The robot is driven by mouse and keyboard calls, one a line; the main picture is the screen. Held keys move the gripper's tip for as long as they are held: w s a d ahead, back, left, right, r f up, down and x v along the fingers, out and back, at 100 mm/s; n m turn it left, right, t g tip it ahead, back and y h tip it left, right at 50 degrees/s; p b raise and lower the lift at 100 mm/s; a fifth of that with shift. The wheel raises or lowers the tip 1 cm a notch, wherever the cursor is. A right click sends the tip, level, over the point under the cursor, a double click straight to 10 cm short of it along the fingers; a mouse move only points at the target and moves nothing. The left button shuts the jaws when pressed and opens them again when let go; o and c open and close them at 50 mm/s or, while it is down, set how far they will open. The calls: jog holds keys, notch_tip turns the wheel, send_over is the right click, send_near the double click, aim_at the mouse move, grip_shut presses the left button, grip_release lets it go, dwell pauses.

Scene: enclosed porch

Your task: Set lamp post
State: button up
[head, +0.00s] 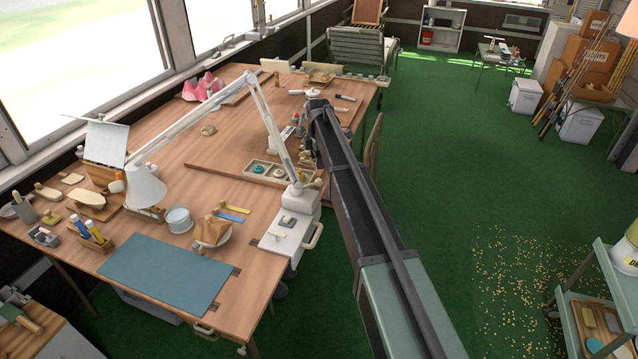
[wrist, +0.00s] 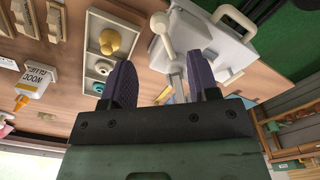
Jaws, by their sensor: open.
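The white jointed desk lamp (head: 268,107) stands at the right edge of the wooden workbench (head: 245,155). Its post rises from a pale base unit (head: 290,228), and its shade (head: 146,188) hangs over the left part of the bench. In the wrist view the post (wrist: 170,48) and the pale base (wrist: 208,40) lie ahead of my gripper (wrist: 163,82). The two dark fingers are apart, with the post in the gap between them in the picture; I cannot tell whether they touch it. In the head view my own arm mostly hides the gripper.
A divided tray (head: 278,176) with yellow and teal round pieces sits close by; it also shows in the wrist view (wrist: 97,72). A glue bottle (wrist: 32,82) stands left there. A teal mat (head: 165,272) lies at the bench front.

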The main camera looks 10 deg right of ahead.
aim_at(319, 179)
notch_tip(319, 179, down, 9)
jog(key=b, duration=0.8)
jog(key=shift+f, duration=0.15)
grip_shut()
